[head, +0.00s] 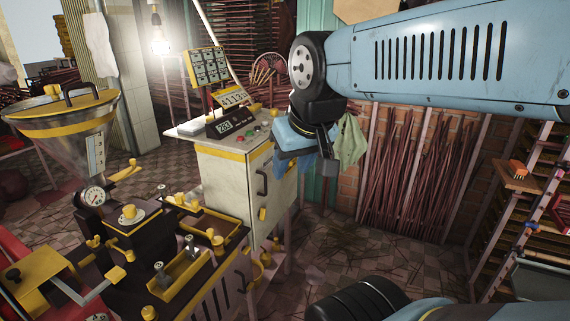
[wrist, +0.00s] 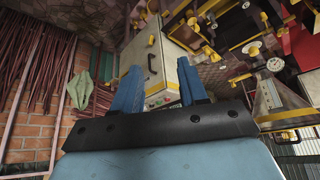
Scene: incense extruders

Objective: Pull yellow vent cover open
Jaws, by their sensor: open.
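My gripper (head: 300,160) hangs from the blue arm in front of the cream control cabinet (head: 220,165), at its right side in the head view. In the wrist view my gripper (wrist: 159,63) shows two blue fingers spread apart with nothing between them. The cabinet (wrist: 150,45) with its black handle (wrist: 152,62) lies beyond the fingers. The dark machine (head: 225,290) at lower left of the head view has slotted vents on its side and yellow-edged trays (head: 180,284) on top. I cannot tell for certain which yellow part is the vent cover.
A metal hopper (head: 62,125) with a yellow band stands at the left. A green cloth (head: 350,140) hangs behind my gripper. Bundled incense sticks (head: 415,180) lean on the brick wall. A rack (head: 530,200) stands at the right. Tiled floor (head: 345,255) is free in the middle.

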